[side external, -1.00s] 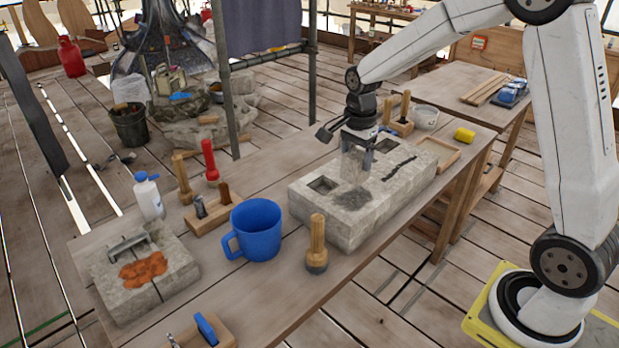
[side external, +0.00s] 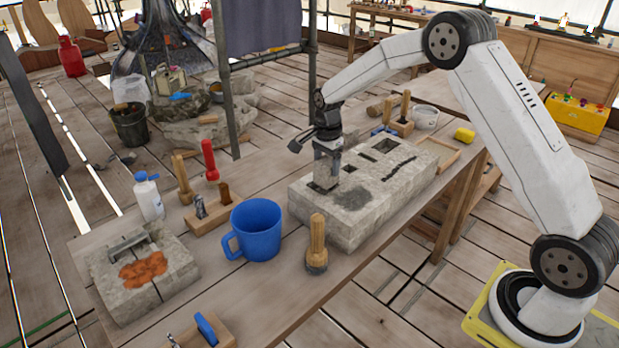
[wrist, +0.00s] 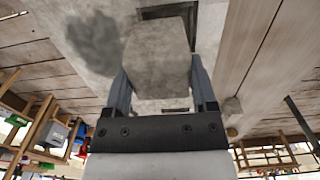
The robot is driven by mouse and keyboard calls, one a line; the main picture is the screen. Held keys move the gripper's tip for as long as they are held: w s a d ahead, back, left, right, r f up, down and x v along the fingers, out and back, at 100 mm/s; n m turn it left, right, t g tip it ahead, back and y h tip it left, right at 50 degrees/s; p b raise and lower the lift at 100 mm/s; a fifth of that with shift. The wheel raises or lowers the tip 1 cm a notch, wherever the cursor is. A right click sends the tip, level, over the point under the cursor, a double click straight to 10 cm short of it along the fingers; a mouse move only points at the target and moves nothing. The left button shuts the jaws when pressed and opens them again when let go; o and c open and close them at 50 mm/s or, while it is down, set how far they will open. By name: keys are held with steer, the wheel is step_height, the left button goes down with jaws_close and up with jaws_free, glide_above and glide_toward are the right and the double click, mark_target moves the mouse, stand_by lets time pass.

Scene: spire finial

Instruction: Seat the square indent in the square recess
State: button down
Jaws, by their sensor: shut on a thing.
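My gripper (side external: 328,150) is shut on a grey stone piece (side external: 326,172), held upright with its lower end at the square recess (side external: 314,187) at the left end of the pale stone block (side external: 375,215). Part of the recess's dark opening shows beside the piece. I cannot tell whether the lower end has entered it. In the wrist view my gripper (wrist: 160,85) has a finger on either side of the piece (wrist: 157,55), which hides much of what is below. A dark square opening (wrist: 178,12) shows past its far edge.
The block has other openings (side external: 386,145) and a dark patch (side external: 352,198) on top. A wooden mallet (side external: 317,245) and a blue mug (side external: 256,230) stand close by on the left. A wooden tray (side external: 440,152) lies beyond the right end.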

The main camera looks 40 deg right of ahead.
mark_target(324, 175)
steer(key=shift+w+f, duration=0.3)
steer(key=shift+w, duration=0.05)
steer(key=shift+w+f, duration=0.15)
steer(key=shift+f, duration=0.1)
steer(key=shift+w+d+f, duration=0.1)
steer(key=shift+f, duration=1.5)
steer(key=shift+f, duration=0.1)
jaws_free()
step_height(324, 175, up, 12)
steer(key=shift+r, duration=0.1)
